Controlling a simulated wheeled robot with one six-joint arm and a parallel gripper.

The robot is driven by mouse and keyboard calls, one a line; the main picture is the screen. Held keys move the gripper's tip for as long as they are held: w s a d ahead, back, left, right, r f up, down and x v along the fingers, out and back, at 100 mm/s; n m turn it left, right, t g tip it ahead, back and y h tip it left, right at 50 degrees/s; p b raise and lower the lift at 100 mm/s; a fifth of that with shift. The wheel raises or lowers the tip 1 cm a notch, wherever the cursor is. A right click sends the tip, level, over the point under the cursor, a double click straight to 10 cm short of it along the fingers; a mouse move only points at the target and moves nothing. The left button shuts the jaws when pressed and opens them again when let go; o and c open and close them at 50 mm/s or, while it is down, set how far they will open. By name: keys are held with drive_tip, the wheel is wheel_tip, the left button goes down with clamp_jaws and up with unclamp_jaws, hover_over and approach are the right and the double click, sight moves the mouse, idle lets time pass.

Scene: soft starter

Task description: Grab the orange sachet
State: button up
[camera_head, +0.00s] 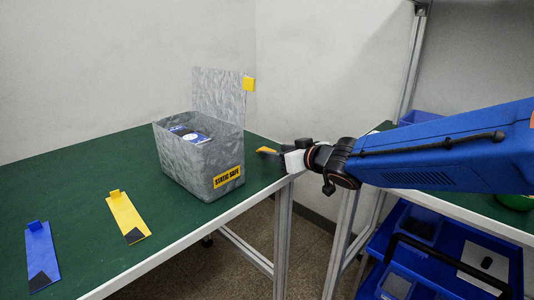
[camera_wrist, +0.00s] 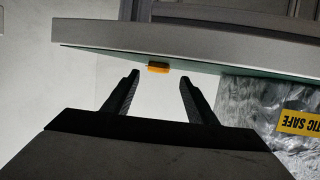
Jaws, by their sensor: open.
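The orange sachet (camera_head: 267,150) is small and lies at the right end of the green table, to the right of the grey box. In the wrist view the sachet (camera_wrist: 158,67) appears just beyond my open fingertips, roughly centred between them. My gripper (camera_wrist: 158,78) is open with nothing between its fingers. In the head view my gripper (camera_head: 284,153) is at the table's right end, close to the sachet and partly overlapping it. I cannot tell the exact distance between them.
A grey marbled box (camera_head: 190,178) with a raised lid and yellow label stands left of the sachet, holding dark blue-and-white items. A yellow strip (camera_head: 126,215) and a blue strip (camera_head: 42,255) lie farther left on the table (camera_head: 85,175). Blue bins (camera_head: 420,235) stand right.

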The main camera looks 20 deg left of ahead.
sight(268, 150)
drive_tip(key=x, duration=0.3)
drive_tip(key=shift+w+a, duration=0.1)
drive_tip(key=shift+w, duration=0.1)
drive_tip(key=c, duration=1.2)
